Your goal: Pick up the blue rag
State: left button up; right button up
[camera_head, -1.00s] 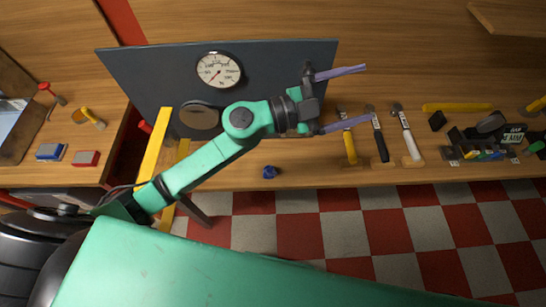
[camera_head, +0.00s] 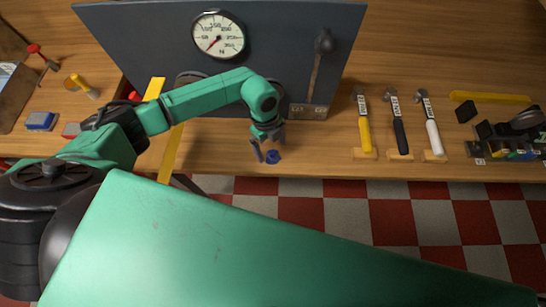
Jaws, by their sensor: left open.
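The blue rag (camera_head: 273,157) is a small crumpled dark blue piece near the front edge of the wooden bench (camera_head: 330,160). My left gripper (camera_head: 264,154) points down at the rag, its fingers open. One finger shows just left of the rag; the other is mostly hidden, so I cannot tell whether the rag lies between them or whether they touch it. My right gripper is not in view.
A dark panel with a round gauge (camera_head: 219,36) stands behind the arm. Several hammers, one with a yellow handle (camera_head: 365,134), rest to the right. Red and white floor tiles lie in front.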

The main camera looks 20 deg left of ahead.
aim_at(273, 152)
pick_arm(q)
jog(key=f, duration=0.1)
jog(key=f+b, duration=0.2)
jog(key=f, duration=0.1)
jog(key=shift+s+d, duration=0.25)
jog(key=shift+d, duration=0.05)
jog(key=shift+r, duration=0.2)
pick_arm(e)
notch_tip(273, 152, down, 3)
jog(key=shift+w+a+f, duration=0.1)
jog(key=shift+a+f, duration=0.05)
pick_arm(q)
jog(key=c, duration=1.2)
jog(key=shift+c, duration=0.5)
